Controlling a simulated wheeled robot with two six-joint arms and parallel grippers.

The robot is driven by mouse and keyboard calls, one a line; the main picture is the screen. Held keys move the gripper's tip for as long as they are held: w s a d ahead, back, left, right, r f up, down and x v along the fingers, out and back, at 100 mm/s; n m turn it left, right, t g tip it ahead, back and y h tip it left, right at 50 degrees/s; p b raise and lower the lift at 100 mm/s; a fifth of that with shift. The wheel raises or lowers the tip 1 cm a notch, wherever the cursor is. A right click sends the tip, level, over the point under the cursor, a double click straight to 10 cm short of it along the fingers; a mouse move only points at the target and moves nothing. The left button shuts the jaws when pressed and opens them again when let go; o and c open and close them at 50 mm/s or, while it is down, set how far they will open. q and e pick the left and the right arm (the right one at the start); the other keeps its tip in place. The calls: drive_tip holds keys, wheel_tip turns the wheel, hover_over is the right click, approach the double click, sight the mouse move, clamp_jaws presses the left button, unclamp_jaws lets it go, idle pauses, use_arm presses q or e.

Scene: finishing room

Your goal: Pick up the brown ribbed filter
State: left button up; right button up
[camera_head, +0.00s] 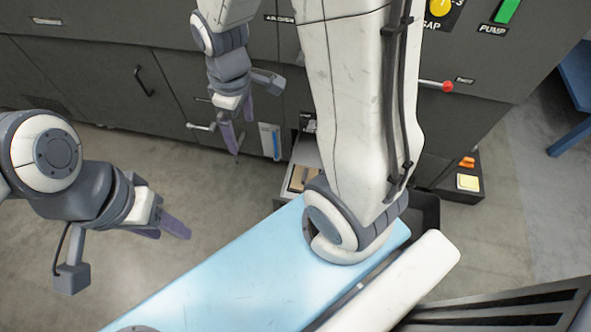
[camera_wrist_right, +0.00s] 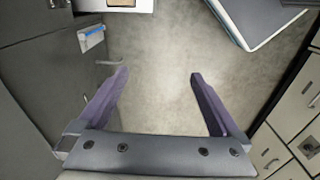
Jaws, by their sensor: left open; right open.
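A small brown piece, which may be the brown ribbed filter (camera_head: 299,178), lies in a pale open tray (camera_head: 306,150) by the dark cabinet front. It is partly covered by a white arm link, and I cannot make out ribs. A sliver of brown shows at the top edge of the right wrist view (camera_wrist_right: 121,3). My right gripper (camera_head: 239,132) is open and empty, pointing down left of the tray. In the right wrist view its purple fingers (camera_wrist_right: 158,76) are apart over bare floor. My left gripper (camera_head: 172,226) is open and empty, further left over the floor.
The dark cabinet (camera_head: 100,75) fills the back, with handles and a blue-and-white holder (camera_head: 269,141) sticking out near my right gripper. A red-knobbed lever (camera_head: 447,86) is at right. Light drawers (camera_wrist_right: 296,105) stand at right in the wrist view. The concrete floor between is clear.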

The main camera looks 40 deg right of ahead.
drive_tip(key=w+d+f+b, duration=0.1)
drive_tip(key=d+f+b, duration=0.35)
drive_tip(key=f, duration=0.35)
drive_tip(key=w+d+f+b, duration=0.2)
drive_tip(key=d+f+b, duration=0.25)
drive_tip(key=f, duration=0.45)
drive_tip(key=b, duration=1.1)
hover_over(305, 175)
wheel_tip(305, 175, down, 17)
wheel_tip(305, 175, down, 5)
drive_tip(key=b, duration=0.3)
drive_tip(key=shift+r, duration=0.1)
wheel_tip(305, 175, down, 5)
drive_tip(key=b, duration=0.4)
use_arm(q)
wheel_tip(305, 175, down, 30)
drive_tip(key=shift+f, duration=0.15)
use_arm(e)
drive_tip(key=shift+r, duration=0.1)
drive_tip(key=c, duration=1.3)
